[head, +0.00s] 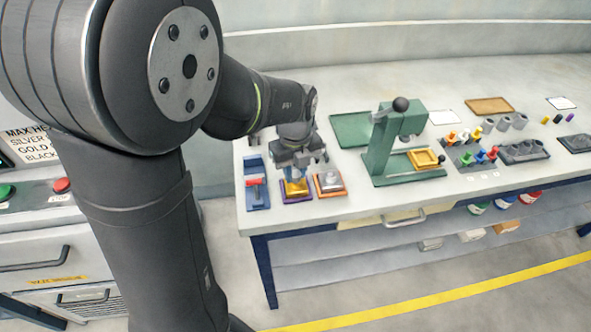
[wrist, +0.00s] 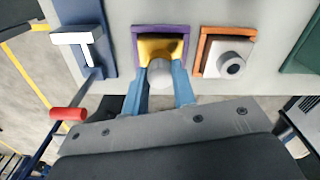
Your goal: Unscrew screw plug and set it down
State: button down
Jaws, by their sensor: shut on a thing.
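A gold block (wrist: 165,48) sits in a purple-rimmed tray (wrist: 137,48) near the table's front edge. It also shows in the head view (head: 296,188). A grey round screw plug (wrist: 160,74) is between the blue fingers of my gripper (wrist: 165,78), which is shut on it. The gripper (head: 295,172) points down over the gold block in the head view. I cannot tell whether the plug is still seated in the block, whose lower part is hidden by the plug and fingers.
To the right, an orange-rimmed tray (wrist: 201,58) holds a pale block with a round grey part (wrist: 230,66). To the left, a blue tray (head: 258,200) holds a red-handled tool (wrist: 68,114). A green press (head: 380,150) stands farther right. Bare table lies in front of the press.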

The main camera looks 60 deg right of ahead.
jog(key=n, duration=0.3)
dwell(0.4)
jog(key=shift+n, duration=1)
jog(key=n, duration=0.7)
jog(key=shift+n, duration=0.3)
jog(key=shift+n, duration=0.9)
jog(key=n, duration=0.7)
